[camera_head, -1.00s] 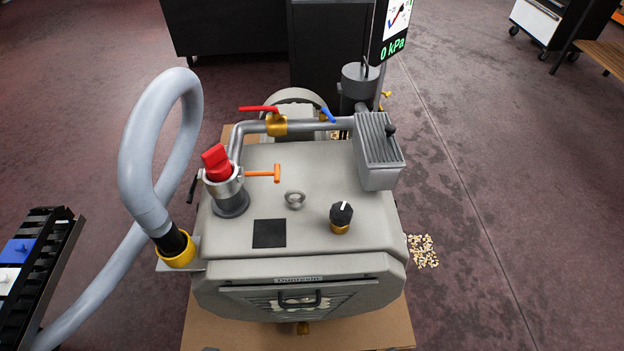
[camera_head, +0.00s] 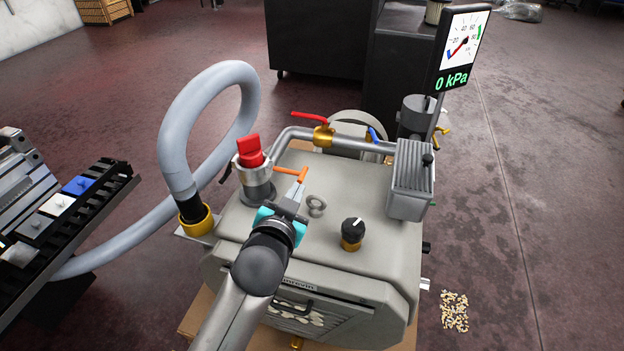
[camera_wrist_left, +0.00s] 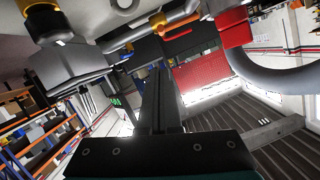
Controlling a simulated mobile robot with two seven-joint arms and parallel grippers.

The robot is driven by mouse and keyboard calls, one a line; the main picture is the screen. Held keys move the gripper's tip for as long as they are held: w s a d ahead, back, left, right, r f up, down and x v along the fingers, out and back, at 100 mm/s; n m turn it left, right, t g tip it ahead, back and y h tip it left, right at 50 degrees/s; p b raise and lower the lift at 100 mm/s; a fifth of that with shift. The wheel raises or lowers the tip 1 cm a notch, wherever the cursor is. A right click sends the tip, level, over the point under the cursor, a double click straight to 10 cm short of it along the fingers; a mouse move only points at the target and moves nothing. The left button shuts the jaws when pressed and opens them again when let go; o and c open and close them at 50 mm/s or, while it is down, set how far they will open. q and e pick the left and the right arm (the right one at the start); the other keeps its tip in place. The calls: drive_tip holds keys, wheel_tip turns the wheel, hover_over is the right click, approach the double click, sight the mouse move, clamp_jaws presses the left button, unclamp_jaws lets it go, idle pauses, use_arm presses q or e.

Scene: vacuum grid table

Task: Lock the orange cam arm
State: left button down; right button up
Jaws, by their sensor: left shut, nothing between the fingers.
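The orange cam arm (camera_head: 288,171) sticks out to the right from the grey metal collar (camera_head: 252,172) and ends in a small crossbar. A red plug (camera_head: 249,150) stands upright in the collar; it also shows in the left wrist view (camera_wrist_left: 236,28). My left gripper (camera_head: 299,186) is shut and empty. Its fingertips are right by the crossbar end of the orange arm; I cannot tell whether they touch it. My right gripper is not in view.
A lifting eye (camera_head: 316,205) and a black knob (camera_head: 353,229) stand on the grey pump housing (camera_head: 385,255) right of my gripper. The grey hose (camera_head: 172,150) loops at the left. A red-handled valve (camera_head: 322,133) sits behind. The gauge display (camera_head: 454,79) reads 0 kPa.

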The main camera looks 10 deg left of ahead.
use_arm(q)
drive_tip(key=r, duration=0.2)
drive_tip(key=b, duration=0.4)
hover_over(288, 171)
drive_tip(key=s+d, duration=0.2)
drive_tip(key=d, duration=0.4)
wheel_tip(288, 171, down, 3)
drive_tip(key=shift+s+a+f+t+b, duration=0.1)
drive_tip(key=shift+a+f+b, duration=0.15)
drive_tip(key=shift+f+b, duration=0.3)
drive_tip(key=shift+a+f+t+b, duration=0.1)
drive_tip(key=shift+a+f+b, duration=0.2)
drive_tip(key=shift+f, duration=0.35)
drive_tip(key=shift+s+a+f+t+b, duration=0.1)
drive_tip(key=shift+a+f+b, duration=0.15)
drive_tip(key=shift+f+b, duration=0.3)
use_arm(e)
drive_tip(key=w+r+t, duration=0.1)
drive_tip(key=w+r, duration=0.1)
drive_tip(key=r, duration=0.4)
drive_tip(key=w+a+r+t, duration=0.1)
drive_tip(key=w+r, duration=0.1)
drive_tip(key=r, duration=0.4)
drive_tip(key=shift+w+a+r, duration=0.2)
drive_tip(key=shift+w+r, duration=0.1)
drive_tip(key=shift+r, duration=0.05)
use_arm(q)
drive_tip(key=shift+f, duration=0.15)
